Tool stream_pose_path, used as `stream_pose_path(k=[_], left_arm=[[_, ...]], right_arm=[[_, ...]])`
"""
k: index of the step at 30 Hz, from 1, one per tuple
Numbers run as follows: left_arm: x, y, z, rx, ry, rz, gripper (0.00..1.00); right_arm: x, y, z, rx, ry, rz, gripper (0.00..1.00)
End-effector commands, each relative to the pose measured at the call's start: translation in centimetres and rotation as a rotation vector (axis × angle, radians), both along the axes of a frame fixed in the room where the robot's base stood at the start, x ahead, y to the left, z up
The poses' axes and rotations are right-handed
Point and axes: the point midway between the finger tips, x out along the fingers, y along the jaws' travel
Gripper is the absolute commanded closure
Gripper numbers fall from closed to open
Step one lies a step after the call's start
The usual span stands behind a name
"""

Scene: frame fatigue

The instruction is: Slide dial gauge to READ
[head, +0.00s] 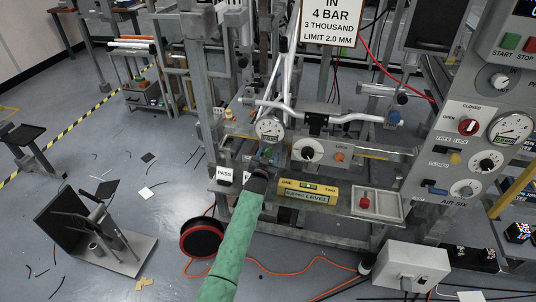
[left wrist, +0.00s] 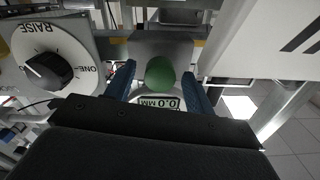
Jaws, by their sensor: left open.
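The round white dial gauge (head: 269,128) stands upright on the test frame, just beyond my left gripper (head: 263,163) in the head view. The left arm, in a green sleeve, reaches up from below. In the left wrist view my left gripper (left wrist: 159,72) is open, its blue fingers on either side of a green round knob (left wrist: 160,74). Whether the fingers touch the knob cannot be told. The knob is in front of a grey block (left wrist: 165,47), with a "0.0 MM" readout (left wrist: 159,103) below it. No READ mark is legible. My right gripper is not in view.
A RAISE dial (left wrist: 48,62) is close beside the left finger; it also shows in the head view (head: 307,152). A PASS block (head: 225,175) stands left.

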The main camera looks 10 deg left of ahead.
Motion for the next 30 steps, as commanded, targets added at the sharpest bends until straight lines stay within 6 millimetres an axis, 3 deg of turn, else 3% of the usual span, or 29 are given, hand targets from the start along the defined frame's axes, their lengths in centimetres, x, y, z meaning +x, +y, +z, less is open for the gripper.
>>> stream_pose_path(k=[11,12,20,26,30], left_arm=[[0.6,0.0,-0.1,0.0,0.0,0.0,0.46],[0.6,0.0,-0.1,0.0,0.0,0.0,0.48],[0.6,0.0,-0.1,0.0,0.0,-0.001,0.99],[0.6,0.4,-0.1,0.002,0.001,0.0,1.0],[0.7,2.4,-0.1,0.003,0.001,0.0,1.0]], right_arm=[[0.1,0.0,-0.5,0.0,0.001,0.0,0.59],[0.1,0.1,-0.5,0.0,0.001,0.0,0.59],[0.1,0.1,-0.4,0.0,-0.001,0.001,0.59],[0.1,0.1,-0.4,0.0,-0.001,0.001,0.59],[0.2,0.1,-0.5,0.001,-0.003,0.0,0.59]])
